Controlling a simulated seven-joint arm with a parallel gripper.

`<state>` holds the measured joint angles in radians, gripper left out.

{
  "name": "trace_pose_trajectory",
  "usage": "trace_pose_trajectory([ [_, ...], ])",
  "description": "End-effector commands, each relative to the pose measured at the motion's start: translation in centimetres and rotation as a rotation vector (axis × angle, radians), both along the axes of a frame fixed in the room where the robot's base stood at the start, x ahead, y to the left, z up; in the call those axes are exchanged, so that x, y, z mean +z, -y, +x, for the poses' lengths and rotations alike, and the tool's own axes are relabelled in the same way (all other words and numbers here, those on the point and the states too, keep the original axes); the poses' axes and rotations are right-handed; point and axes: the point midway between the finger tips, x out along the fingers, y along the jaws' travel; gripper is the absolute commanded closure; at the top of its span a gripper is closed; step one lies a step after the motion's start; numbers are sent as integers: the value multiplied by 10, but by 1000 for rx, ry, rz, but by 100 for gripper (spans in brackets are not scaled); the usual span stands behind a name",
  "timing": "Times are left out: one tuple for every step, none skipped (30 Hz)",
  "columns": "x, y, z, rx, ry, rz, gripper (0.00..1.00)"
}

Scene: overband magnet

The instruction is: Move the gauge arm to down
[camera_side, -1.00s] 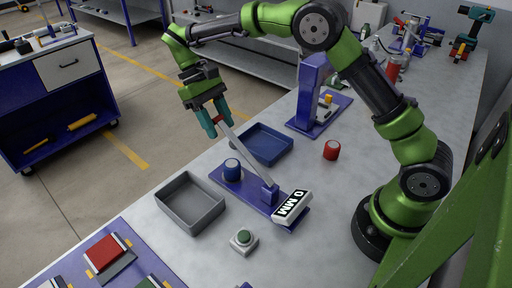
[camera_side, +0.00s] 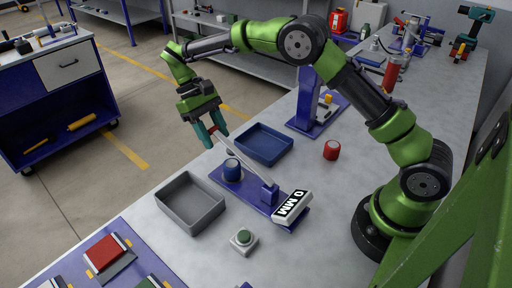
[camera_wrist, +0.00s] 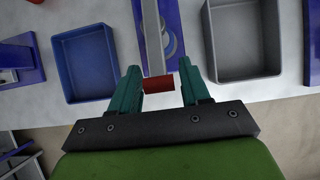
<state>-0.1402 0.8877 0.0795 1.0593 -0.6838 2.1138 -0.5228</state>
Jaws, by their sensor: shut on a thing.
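The gauge arm (camera_side: 241,163) is a thin grey bar that slants up from its pivot on a blue base plate (camera_side: 229,184), beside the white "0 MM" block (camera_side: 291,206). Its free end has a red grip, seen in the wrist view (camera_wrist: 159,84). My gripper (camera_side: 209,134) has its teal fingers on either side of the red grip and is shut on it. The bar is tilted, with its free end above the table. In the wrist view the bar runs away from my gripper (camera_wrist: 160,86) over the base plate.
A blue tray (camera_side: 264,146) and a grey tray (camera_side: 188,204) lie on either side.

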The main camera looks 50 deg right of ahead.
Motion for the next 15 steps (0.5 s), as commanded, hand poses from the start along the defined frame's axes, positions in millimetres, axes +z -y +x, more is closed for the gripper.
trace_pose_trajectory([
  [-3,-2,0,4,-1,3,100],
  [-3,-2,1,4,-1,3,100],
  [-4,-2,1,4,0,3,100],
  [-4,-2,1,4,0,3,100],
  [-4,-2,1,4,0,3,100],
  [-4,-2,1,4,1,3,100],
  [-4,-2,2,4,1,3,100],
  [-4,-2,1,4,1,3,100],
  [-4,-2,2,4,1,3,100],
  [-4,-2,2,4,2,3,100],
  [-4,-2,2,4,2,3,100],
  [-4,-2,2,4,2,3,100],
  [-4,-2,2,5,2,4,100],
  [-5,-2,2,5,2,4,100],
  [-7,-2,2,5,2,4,100],
])
